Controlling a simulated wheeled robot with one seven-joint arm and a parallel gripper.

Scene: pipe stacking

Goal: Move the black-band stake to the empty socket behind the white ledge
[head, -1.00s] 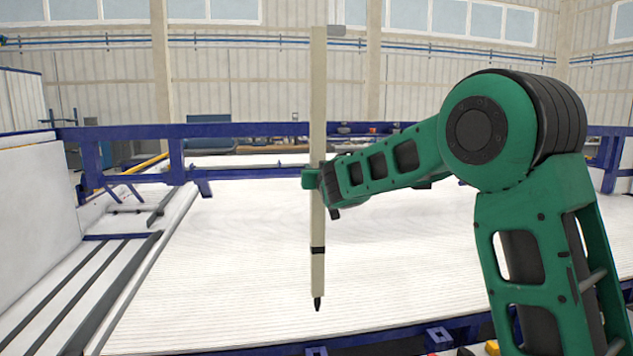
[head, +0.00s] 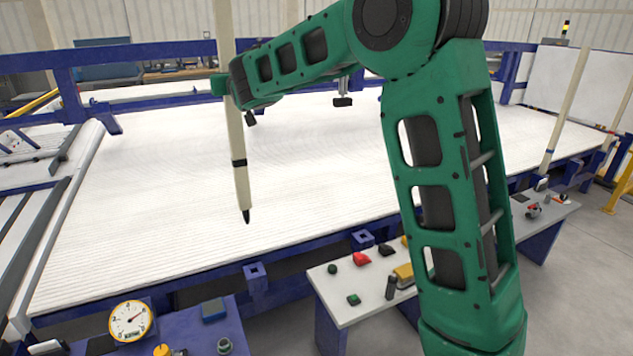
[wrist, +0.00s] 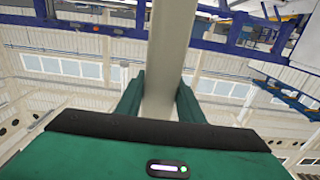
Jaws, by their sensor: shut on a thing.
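The black-band stake (head: 236,130) is a long cream pole with a black band and a dark pointed tip. It hangs nearly upright, slightly tilted in the head view, its tip in the air in front of the white slatted bed. My gripper (head: 221,86) is shut around it well above the band. In the wrist view the stake (wrist: 170,60) runs between the two green fingers (wrist: 158,97). A blue square socket (head: 362,240) sits empty on the bed's front rail, behind the white ledge (head: 340,311). Another empty-looking blue socket (head: 255,273) lies to its left, nearer the tip.
The white ledge carries red, green and black knobs and a yellow block. A blue console (head: 195,330) with a round gauge (head: 130,320) stands front left. My arm hides part of the front rail.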

